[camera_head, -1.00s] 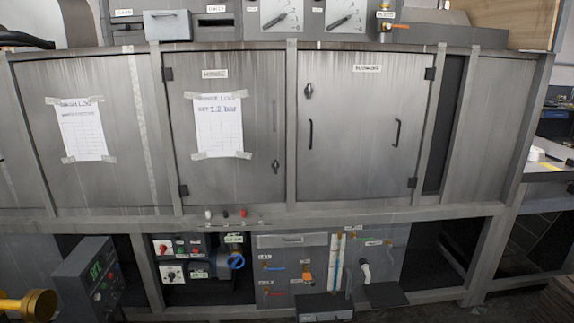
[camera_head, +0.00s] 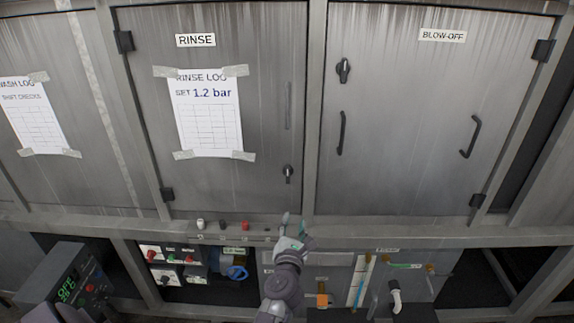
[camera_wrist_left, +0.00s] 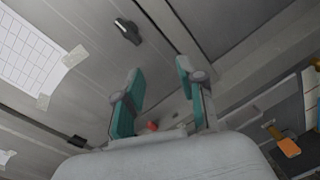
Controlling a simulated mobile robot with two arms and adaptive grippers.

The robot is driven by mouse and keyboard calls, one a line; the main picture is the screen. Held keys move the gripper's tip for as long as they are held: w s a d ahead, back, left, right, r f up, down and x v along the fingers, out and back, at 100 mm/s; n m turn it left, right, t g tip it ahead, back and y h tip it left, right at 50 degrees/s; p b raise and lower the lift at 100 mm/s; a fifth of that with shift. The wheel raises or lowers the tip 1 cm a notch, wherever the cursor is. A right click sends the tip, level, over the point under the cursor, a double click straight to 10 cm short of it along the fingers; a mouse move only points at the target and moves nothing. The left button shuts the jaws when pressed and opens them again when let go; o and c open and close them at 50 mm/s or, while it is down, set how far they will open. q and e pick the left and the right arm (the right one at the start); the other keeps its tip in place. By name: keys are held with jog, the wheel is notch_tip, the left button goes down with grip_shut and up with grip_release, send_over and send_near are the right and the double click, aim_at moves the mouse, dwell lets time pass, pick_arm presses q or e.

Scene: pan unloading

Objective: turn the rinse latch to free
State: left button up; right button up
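The rinse latch (camera_head: 288,173) is a small black turn handle low on the right side of the door labelled RINSE (camera_head: 248,60). In the head view its handle looks about upright. The latch also shows at the top of the left wrist view (camera_wrist_left: 128,31), beyond the fingers. My left gripper (camera_head: 294,223) is in front of the frame rail below the door, lower than the latch and apart from it. In the left wrist view its two teal-padded fingers (camera_wrist_left: 160,70) are spread with nothing between them. My right gripper is not in view.
A row of small buttons, including a red one (camera_head: 245,225), sits on the rail left of my gripper. The BLOW-OFF door (camera_head: 420,120) with its own latch (camera_head: 343,70) and handles is to the right. A control box (camera_head: 75,285) stands at lower left.

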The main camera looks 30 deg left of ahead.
aim_at(288, 170)
pick_arm(q)
jog(key=a+r+n+y, duration=0.1)
jog(key=a+r+n, duration=0.2)
jog(key=r+n, duration=0.4)
jog(key=shift+m, duration=0.6)
jog(key=x, duration=1.3)
jog(key=shift+w+a+r, duration=0.1)
jog(key=shift+w, duration=0.1)
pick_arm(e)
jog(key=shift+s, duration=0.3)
pick_arm(q)
jog(key=shift+r, duration=0.1)
grip_shut()
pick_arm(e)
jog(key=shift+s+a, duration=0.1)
